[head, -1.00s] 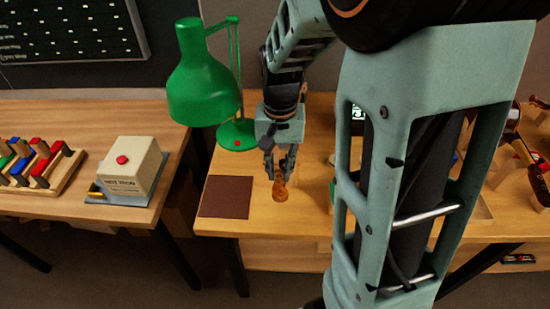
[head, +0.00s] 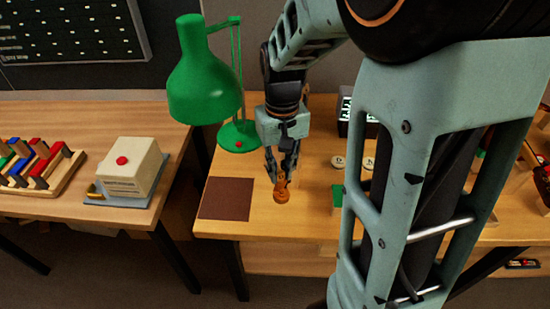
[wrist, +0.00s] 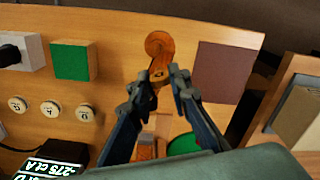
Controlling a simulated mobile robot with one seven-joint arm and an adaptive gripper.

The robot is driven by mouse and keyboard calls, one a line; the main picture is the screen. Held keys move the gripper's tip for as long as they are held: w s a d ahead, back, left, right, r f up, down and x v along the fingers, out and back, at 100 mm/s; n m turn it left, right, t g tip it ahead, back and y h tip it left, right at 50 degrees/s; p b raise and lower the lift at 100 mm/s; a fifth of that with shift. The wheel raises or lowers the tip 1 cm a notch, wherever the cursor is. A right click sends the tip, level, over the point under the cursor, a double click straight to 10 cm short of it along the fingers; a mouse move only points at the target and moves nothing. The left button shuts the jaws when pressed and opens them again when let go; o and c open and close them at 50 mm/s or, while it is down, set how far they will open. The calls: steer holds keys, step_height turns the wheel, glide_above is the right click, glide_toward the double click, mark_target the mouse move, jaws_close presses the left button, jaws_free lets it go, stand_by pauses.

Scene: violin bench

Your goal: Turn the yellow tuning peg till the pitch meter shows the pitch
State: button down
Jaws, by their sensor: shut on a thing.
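The orange-brown wooden scroll (head: 282,191) of the instrument head stands near the bench's front edge in the head view. It also shows in the wrist view (wrist: 159,45), just beyond my fingertips. My gripper (head: 279,177) comes down on it from above. In the wrist view its two fingers (wrist: 158,84) are on either side of the head, closed on a peg there. The fingers hide the peg, and I cannot make out its yellow colour. The pitch meter's lit display (wrist: 50,168) is partly cut off in the wrist view and seems to read -275 with an A.
A brown mat (head: 226,199) lies left of the scroll. A green block (wrist: 72,62) and several lettered round buttons (wrist: 51,108) lie on the other side. A green lamp (head: 205,85) stands behind. A white box with a red button (head: 130,168) is on the left table.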

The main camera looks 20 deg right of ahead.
mark_target(281, 172)
steer(key=shift+n, duration=0.9)
steer(key=c, duration=1.8)
jaws_free()
step_height(281, 172, up, 12)
